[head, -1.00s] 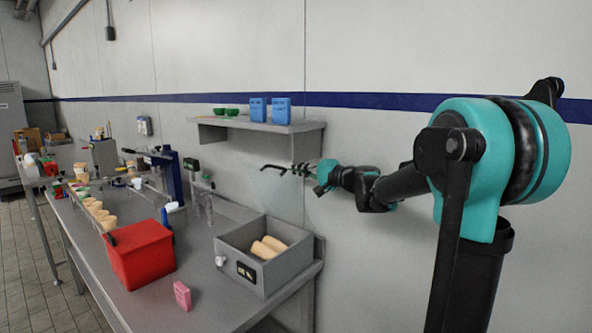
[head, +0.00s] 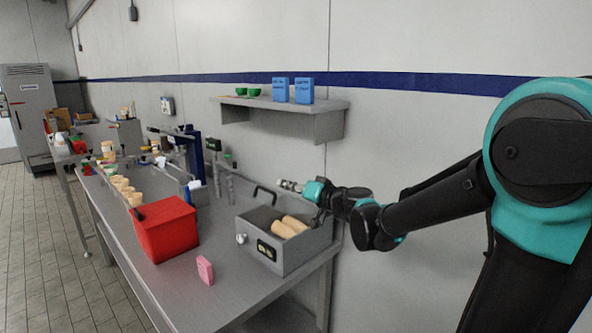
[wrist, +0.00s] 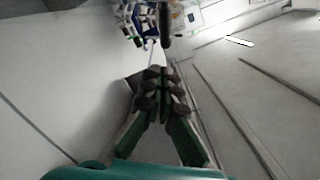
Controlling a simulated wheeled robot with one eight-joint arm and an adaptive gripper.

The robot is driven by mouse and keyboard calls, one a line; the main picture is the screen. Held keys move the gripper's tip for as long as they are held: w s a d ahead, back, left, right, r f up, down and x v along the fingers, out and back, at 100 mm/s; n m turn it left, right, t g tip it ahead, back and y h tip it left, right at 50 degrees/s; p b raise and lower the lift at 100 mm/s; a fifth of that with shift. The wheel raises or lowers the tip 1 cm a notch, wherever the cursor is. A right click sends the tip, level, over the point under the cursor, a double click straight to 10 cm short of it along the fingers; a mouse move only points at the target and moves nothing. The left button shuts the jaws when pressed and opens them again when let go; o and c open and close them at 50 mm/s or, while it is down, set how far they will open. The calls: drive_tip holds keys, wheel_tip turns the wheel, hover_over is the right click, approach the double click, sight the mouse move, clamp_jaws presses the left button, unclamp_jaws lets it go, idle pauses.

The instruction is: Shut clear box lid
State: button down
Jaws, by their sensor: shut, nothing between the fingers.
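A grey box (head: 268,257) stands at the right end of the bench with tan rolls (head: 291,225) inside. The clear lid itself is hardly visible. A black bent handle (head: 265,192), apparently the lid's, shows above the box's back left side, so the lid seems raised; its exact angle cannot be told. My gripper (head: 283,185) is shut and empty, just right of the handle above the back of the box. Whether they touch cannot be told. In the wrist view my gripper's fingers (wrist: 161,85) are together, with a dark bar (wrist: 165,25) beyond the tips.
A red bin (head: 165,232) and a pink block (head: 205,270) are on the bench (head: 195,296) left of the box. A wall shelf (head: 285,104) with blue boxes (head: 291,90) hangs above and behind. Several cups (head: 124,190) stand farther left.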

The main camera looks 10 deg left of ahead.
drive_tip(key=s+f+n, duration=0.1)
drive_tip(key=f, duration=0.1)
drive_tip(key=s+a+f+n, duration=0.1)
drive_tip(key=f, duration=0.2)
drive_tip(key=s+a+f+n, duration=0.1)
drive_tip(key=f+n, duration=0.1)
drive_tip(key=shift+s+a+f, duration=0.1)
drive_tip(key=shift+a+f, duration=0.15)
drive_tip(key=shift+s+a+f+n, duration=0.1)
drive_tip(key=shift+s+f+n, duration=0.1)
drive_tip(key=shift+f, duration=0.25)
drive_tip(key=shift+s+f+n, duration=0.1)
drive_tip(key=shift+f+n, duration=0.1)
drive_tip(key=shift+f, duration=0.25)
